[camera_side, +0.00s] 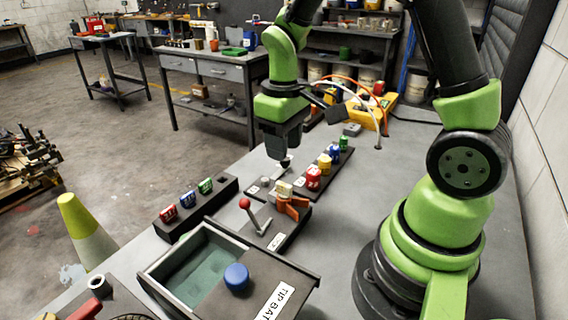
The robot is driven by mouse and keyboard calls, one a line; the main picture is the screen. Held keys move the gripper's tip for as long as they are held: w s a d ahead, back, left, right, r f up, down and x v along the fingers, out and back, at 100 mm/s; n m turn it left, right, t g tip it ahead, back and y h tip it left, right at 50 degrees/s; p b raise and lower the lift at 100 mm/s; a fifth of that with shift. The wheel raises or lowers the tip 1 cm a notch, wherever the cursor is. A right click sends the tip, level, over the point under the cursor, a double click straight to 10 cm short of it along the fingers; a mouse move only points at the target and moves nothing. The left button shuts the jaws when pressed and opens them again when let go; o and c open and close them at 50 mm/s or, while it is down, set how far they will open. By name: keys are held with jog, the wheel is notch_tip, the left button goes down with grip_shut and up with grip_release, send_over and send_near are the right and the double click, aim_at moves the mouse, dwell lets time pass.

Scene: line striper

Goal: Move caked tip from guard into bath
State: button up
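The tip bath (170,273) is an open grey box at the front with a green interior and a "TIP BAT" label. A blue round knob (236,277) stands at its right side. An orange part (291,206), seemingly the guard, sits on a dark base behind the bath. A cream-yellow piece (283,188) sits at its top; I cannot tell if this is the caked tip. My gripper (285,161) points down just behind and above that piece, apart from it in the picture. A small pale thing shows at its fingertips. Whether the fingers are shut on it is unclear.
A red-knobbed lever (245,204) stands between bath and orange part. A dark rack (197,215) with red, blue and green pieces lies left. Another rack (322,180) with red, yellow, blue and green pieces lies right of my gripper. A yellow machine (368,116) stands behind.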

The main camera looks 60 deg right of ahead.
aim_at(284, 184)
jog(key=shift+f, duration=4.55)
jog(key=shift+c, duration=0.2)
grip_shut()
jog(key=shift+r, duration=0.65)
jog(key=shift+r, duration=2.35)
